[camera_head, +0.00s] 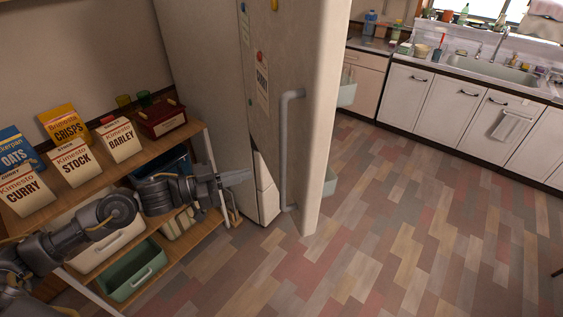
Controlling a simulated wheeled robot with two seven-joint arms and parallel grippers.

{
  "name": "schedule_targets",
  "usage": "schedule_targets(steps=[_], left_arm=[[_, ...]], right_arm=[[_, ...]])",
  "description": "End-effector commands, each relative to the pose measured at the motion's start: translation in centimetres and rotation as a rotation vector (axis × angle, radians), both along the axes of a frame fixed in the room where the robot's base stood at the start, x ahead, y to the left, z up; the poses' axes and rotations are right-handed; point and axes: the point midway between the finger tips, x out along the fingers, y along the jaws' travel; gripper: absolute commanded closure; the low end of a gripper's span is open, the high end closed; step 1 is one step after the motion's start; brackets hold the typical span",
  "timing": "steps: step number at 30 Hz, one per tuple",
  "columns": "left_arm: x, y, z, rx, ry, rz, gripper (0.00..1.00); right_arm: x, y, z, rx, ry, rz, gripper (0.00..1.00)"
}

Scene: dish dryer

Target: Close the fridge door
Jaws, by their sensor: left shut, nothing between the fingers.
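The cream fridge door (309,120) stands open in the head view, jutting out from the fridge body (205,50). Its outer face carries a long grey vertical handle (285,150) and faces left. Pale green door shelves (347,92) show on its inner side at the right. My left gripper (240,178) is shut and empty, pointing right. In the picture it is left of the lower part of the handle, and a gap shows between them. The fridge interior is hidden behind the door. My right gripper is out of view.
A wooden shelf unit (95,170) with several food boxes and bins stands at the left, beside my left arm. White counter cabinets (455,105) with a sink (480,68) line the back right. The tiled floor (420,220) right of the door is clear.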

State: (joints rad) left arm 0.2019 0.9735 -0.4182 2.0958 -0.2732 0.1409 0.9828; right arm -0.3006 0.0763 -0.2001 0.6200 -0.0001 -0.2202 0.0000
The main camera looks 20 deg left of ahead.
Motion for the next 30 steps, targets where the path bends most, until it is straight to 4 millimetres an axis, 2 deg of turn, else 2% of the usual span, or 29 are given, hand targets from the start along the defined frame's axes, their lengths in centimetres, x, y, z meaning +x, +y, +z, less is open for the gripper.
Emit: schedule_targets(steps=[1, 6, 15, 21, 30], left_arm=[[0.7, -1.0, 0.6, -0.005, -0.001, 0.000, 1.00], [2.9, -3.9, 0.6, -0.003, -0.001, -0.001, 1.00], [5.7, -7.6, 0.3, -0.001, 0.001, 0.000, 1.00], [6.3, -8.6, 0.1, 0.001, -0.001, 0.001, 1.00], [6.4, -8.6, 0.0, 0.001, 0.000, 0.001, 1.00]], right_arm=[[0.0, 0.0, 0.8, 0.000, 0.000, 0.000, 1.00], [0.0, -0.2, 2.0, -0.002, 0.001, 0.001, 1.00], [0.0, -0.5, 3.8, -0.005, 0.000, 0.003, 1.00], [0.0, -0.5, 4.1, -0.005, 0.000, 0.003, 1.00], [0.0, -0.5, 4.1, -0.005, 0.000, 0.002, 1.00]])
